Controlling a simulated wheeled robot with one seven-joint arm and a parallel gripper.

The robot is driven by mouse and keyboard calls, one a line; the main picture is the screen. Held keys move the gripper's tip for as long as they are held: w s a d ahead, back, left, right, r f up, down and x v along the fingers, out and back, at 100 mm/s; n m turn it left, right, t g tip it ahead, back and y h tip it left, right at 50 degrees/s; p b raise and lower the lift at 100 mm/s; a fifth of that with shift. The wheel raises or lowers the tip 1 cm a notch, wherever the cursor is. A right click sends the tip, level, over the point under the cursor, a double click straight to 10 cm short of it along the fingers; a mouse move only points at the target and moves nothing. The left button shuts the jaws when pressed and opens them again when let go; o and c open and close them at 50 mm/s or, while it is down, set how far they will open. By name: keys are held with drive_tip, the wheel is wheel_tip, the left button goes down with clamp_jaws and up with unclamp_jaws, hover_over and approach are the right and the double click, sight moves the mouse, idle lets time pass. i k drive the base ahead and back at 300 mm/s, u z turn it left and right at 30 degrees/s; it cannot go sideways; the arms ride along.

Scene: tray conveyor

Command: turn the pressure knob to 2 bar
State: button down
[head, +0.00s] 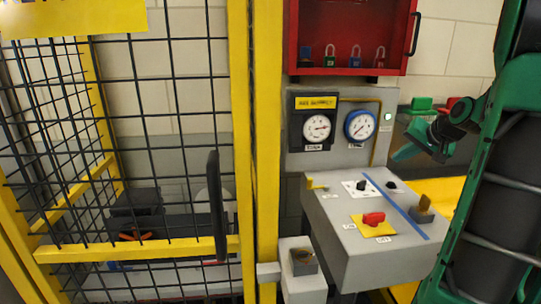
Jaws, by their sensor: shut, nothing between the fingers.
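A grey sloped console (375,260) carries several controls. A black knob (361,186) sits on a white plate, and a red knob (373,219) sits on a yellow plate below it. Another small black knob (392,185) is to the right. Which one is the pressure knob I cannot tell; the labels are too small to read. Behind the console are a white dial gauge (317,127) in a black frame and a blue-rimmed gauge (360,126). My gripper (404,153) is shut and empty, right of the gauges, apart from the console and its knobs.
A yellow post (266,150) and black mesh fence (150,110) stand left. A red cabinet (352,67) with several padlocks hangs above the gauges. A small grey box (303,285) stands lower left.

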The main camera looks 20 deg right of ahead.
sight(361, 186)
drive_tip(key=k, duration=1)
